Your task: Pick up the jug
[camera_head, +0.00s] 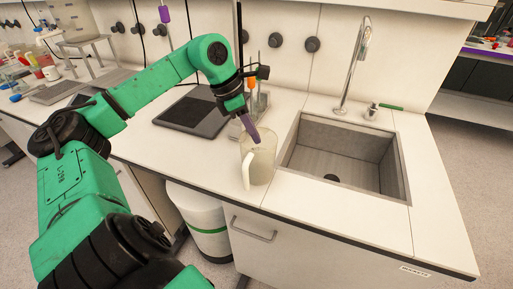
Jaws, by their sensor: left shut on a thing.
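A clear jug (262,165) with a pale handle stands upright on the white counter, just left of the sink. The handle faces the front of the counter. My left gripper (249,128) comes down from above and behind the jug, with its purplish fingers at the jug's rim. The fingers are shut on the jug's rim. I cannot tell whether the jug's base is lifted off the counter. My right gripper is not in view.
The sink (345,160) with a tall faucet (354,65) lies right of the jug. A dark flat plate (190,113) lies on the counter to the left. Bottles and a small metal stand (83,42) are at the far left. A white bin (205,225) stands below.

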